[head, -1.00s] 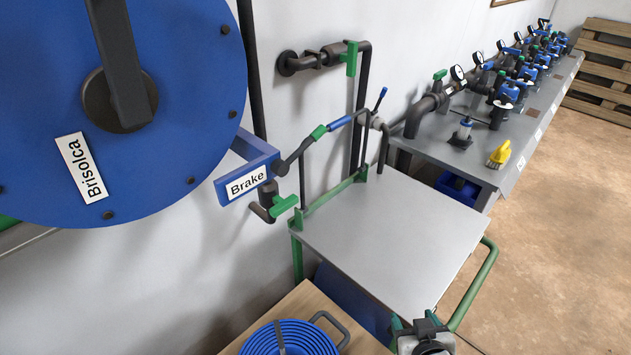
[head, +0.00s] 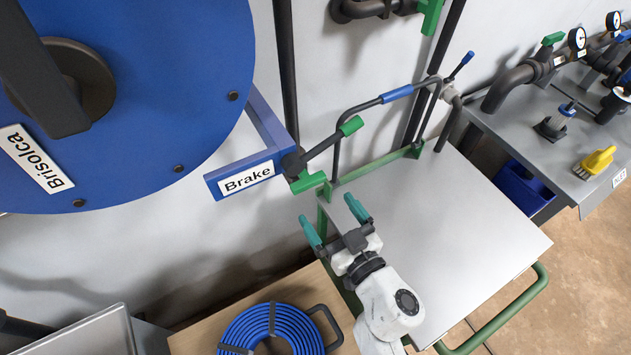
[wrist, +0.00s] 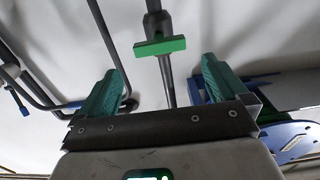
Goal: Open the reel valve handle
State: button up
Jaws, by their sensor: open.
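A green valve handle (head: 308,182) sits on dark pipework against the wall, just below the reel's brake lever; the bracket partly hides its valve body. In the wrist view, a green bar-shaped handle (wrist: 160,46) on a dark upright pipe shows beyond the fingers and between them; I take it for the same handle. My gripper (head: 328,208) is open and empty, its teal fingers pointing up toward the wall, a little below and in front of the handle. In the wrist view the open fingers (wrist: 160,68) stand apart, with no visible contact with the handle.
The blue reel (head: 150,100) and brake bracket (head: 243,178) are close on the left. A dark brake lever with a green grip (head: 350,126) reaches above the handle. A grey-topped cart (head: 440,250) stands at right. A coiled blue hose (head: 235,330) lies below.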

aim_at(311, 185)
jog(key=b+x, duration=0.1)
jog(key=x, duration=0.7)
jog(key=shift+c, duration=0.5)
jog(key=c, duration=0.7)
